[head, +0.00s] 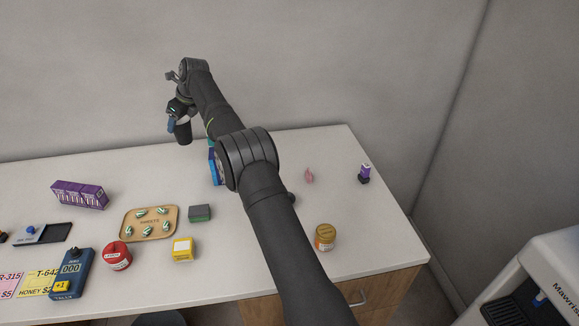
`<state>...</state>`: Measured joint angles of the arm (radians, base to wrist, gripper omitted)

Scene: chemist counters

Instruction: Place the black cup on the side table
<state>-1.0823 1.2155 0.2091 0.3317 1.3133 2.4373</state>
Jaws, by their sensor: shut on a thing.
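My gripper (178,117) is above the back of the white counter, near the grey wall. It is shut on the black cup (184,134), a small dark cylinder that hangs just below it. The cup looks held above the counter, but its exact height is hard to tell. The gripper hides part of the cup. I cannot make out a separate side table in this view.
The counter (380,225) holds a purple box (80,195), a tan tray (149,224) of wrapped sweets, a red tin (117,256), a yellow box (182,249), an amber jar (325,237) and a purple bottle (364,173). A white machine (545,260) stands at lower right.

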